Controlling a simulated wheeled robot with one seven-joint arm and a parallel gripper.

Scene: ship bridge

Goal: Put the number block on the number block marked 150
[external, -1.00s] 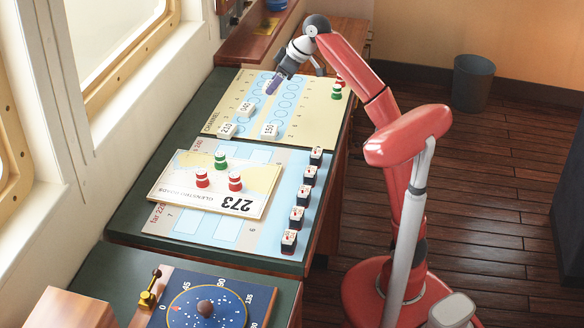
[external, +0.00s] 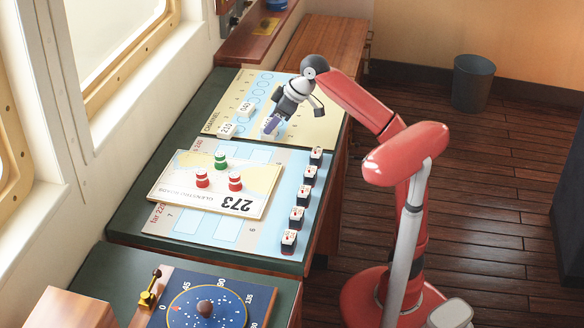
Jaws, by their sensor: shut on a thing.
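My gripper (external: 270,126) is shut on a small white number block, at the lower middle of the cream board. The fingers cover most of that block, and its number cannot be read. The number block marked 150 is hidden or nearly hidden at the gripper's tips. A little white shows there, but I cannot tell which block it belongs to, or whether the two blocks touch. The number block marked 040 (external: 246,109) and the one marked 210 (external: 226,131) sit to the left on the cream board (external: 311,132).
A raised chart card (external: 190,203) with red and green pieces lies on the light blue board in front. Several dark blocks with white tops (external: 310,175) line that board's right side.

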